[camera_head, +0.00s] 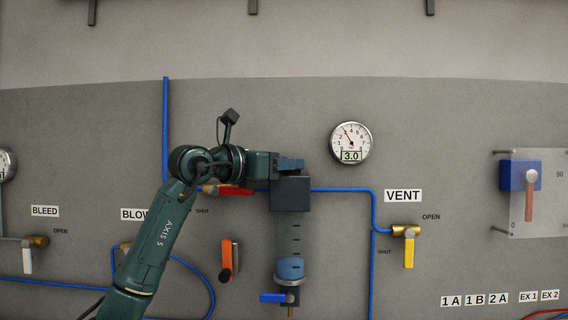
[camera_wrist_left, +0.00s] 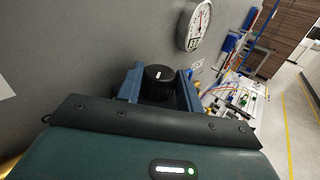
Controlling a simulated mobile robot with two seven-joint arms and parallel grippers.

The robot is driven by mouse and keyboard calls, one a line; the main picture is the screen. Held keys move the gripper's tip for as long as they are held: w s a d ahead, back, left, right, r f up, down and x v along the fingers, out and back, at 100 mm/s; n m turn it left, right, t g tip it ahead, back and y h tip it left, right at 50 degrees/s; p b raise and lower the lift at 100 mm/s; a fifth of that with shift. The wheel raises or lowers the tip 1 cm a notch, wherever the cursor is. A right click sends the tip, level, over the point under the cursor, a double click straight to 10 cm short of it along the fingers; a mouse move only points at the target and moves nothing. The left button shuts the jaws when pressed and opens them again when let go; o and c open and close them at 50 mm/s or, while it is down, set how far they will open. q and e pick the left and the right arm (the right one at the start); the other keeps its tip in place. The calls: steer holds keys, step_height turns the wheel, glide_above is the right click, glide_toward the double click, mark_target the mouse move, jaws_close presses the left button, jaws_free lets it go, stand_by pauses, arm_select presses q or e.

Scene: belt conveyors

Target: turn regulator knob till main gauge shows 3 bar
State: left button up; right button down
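The main gauge (camera_head: 351,143) is a round white dial on the wall; its needle points up and slightly left, near 3, and its display reads 3.0. It also shows in the left wrist view (camera_wrist_left: 194,25). The black regulator knob (camera_wrist_left: 159,78), with a white mark, sits between the two blue fingers of my left gripper (camera_wrist_left: 160,90), which appear shut on its sides. In the head view my left gripper (camera_head: 290,164) is at the top of the dark regulator body (camera_head: 290,194) and hides the knob. My right gripper is not in view.
Below the regulator hangs a clear bowl (camera_head: 290,268) with a blue valve handle (camera_head: 272,297). A red handle (camera_head: 235,190) and an orange handle (camera_head: 227,260) are close to my left arm. The VENT valve's yellow handle (camera_head: 409,253) is to the right.

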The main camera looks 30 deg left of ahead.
arm_select(q)
steer(key=o, duration=0.4)
steer(key=shift+o, duration=0.2)
steer(key=shift+s+a, duration=0.15)
steer(key=shift+s, duration=0.1)
steer(key=b+v, duration=0.3)
steer(key=v, duration=0.9)
steer(key=shift+s, duration=0.3)
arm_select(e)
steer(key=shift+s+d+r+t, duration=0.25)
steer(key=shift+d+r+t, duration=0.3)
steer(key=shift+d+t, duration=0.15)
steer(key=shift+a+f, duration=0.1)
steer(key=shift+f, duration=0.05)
